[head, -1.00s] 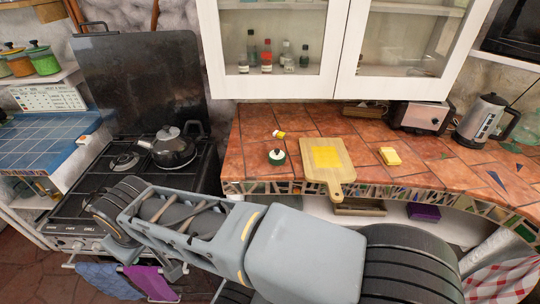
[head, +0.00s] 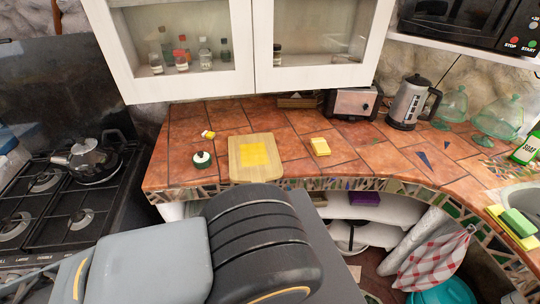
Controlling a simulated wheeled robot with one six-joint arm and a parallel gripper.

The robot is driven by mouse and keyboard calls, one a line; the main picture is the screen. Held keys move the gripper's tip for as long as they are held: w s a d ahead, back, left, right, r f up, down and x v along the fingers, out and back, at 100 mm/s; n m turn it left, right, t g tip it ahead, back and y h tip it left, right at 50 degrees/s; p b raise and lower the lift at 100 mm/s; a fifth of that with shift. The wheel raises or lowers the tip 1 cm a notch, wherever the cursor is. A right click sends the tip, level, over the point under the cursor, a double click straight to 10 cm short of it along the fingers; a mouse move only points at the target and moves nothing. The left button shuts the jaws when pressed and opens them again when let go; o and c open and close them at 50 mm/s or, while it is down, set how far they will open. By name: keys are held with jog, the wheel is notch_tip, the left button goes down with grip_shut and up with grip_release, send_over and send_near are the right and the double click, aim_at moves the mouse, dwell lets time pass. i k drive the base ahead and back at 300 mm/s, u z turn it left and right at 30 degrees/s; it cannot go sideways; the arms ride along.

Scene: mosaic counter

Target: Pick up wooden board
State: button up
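The wooden board (head: 240,172) lies flat on the tiled counter, near its front edge. A yellow square (head: 253,154), which looks like a slice or cloth, lies on it.
On the mosaic counter (head: 373,160), a dark green pot with a white lid (head: 202,160) stands left of the board and a yellow block (head: 320,146) lies to its right. A toaster (head: 353,103) and kettle (head: 409,103) stand behind. The stove (head: 40,215) is at left.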

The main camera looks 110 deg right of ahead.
aim_at(253, 158)
jog(key=k, duration=0.85)
jog(key=z, duration=0.85)
